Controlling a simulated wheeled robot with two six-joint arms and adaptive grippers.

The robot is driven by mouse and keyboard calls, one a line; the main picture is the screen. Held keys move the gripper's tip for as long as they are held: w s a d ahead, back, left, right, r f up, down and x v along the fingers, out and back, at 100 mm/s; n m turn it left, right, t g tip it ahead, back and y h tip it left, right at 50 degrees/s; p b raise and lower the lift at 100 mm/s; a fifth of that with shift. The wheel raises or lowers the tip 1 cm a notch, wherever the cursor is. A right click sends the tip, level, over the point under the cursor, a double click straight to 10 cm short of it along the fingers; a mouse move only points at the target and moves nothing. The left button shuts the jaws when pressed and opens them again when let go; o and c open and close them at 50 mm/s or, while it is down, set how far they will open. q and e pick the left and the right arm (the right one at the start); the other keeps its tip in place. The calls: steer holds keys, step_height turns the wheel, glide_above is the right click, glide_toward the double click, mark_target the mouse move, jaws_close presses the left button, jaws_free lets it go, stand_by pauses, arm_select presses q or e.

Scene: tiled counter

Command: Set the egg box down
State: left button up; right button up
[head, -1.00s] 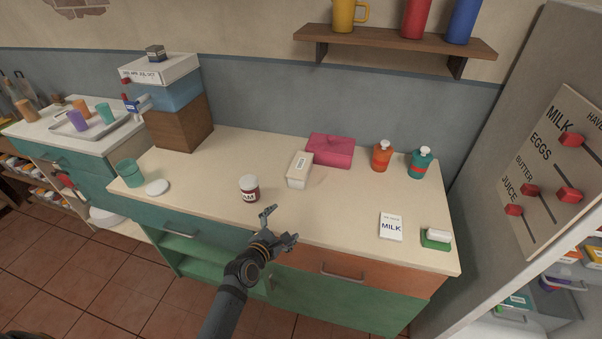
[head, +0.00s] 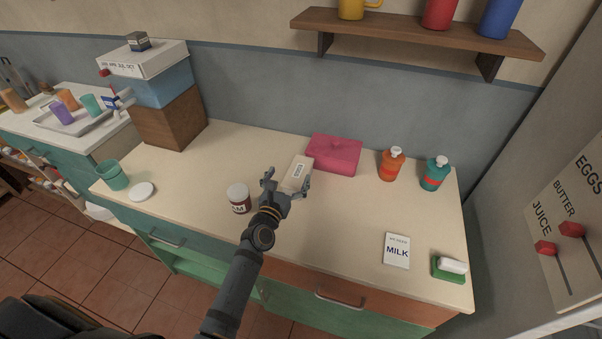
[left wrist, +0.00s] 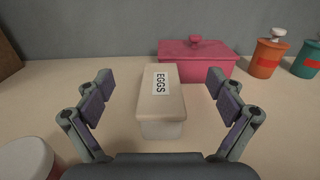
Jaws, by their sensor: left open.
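The egg box (head: 298,172) is a small cream box with a label on its lid. It stands on the counter (head: 330,222), in front of a pink lidded box (head: 334,154). In the left wrist view the egg box (left wrist: 163,118) shows its "EGGS" label and lies between my open fingers, with a gap on each side. My left gripper (head: 287,184) is open at the near end of the egg box and hides part of it in the head view. It also shows in the left wrist view (left wrist: 160,98). My right gripper is not in view.
A jam jar (head: 238,198) stands just left of my left gripper. Orange (head: 391,164) and teal (head: 434,174) bottles stand at the back right. A milk card (head: 397,250) and a green dish (head: 449,268) lie at the front right. Stacked boxes (head: 168,118) stand at the back left.

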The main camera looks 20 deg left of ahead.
mark_target(291, 190)
arm_select(q)
steer(key=shift+s+f+b, duration=0.2)
steer(key=shift+f+b, duration=0.35)
steer(key=shift+b, duration=0.05)
steer(key=shift+s+f+b, duration=0.2)
steer(key=shift+f+b, duration=0.3)
steer(key=shift+b, duration=0.05)
step_height(291, 190, down, 2)
steer(key=shift+b, duration=0.95)
steer(key=f+b, duration=0.3)
steer(key=shift+w+f+b, duration=0.25)
steer(key=shift+f+b, duration=0.05)
steer(key=shift+f, duration=0.1)
steer(key=shift+w+f+b, duration=0.15)
steer(key=shift+f+b, duration=0.15)
steer(key=shift+b, duration=0.05)
steer(key=shift+w+r+p, duration=0.45)
steer(key=shift+r, duration=0.05)
steer(key=w, duration=0.6)
steer(key=shift+w+d+f+b, duration=0.15)
steer(key=shift+b, duration=0.2)
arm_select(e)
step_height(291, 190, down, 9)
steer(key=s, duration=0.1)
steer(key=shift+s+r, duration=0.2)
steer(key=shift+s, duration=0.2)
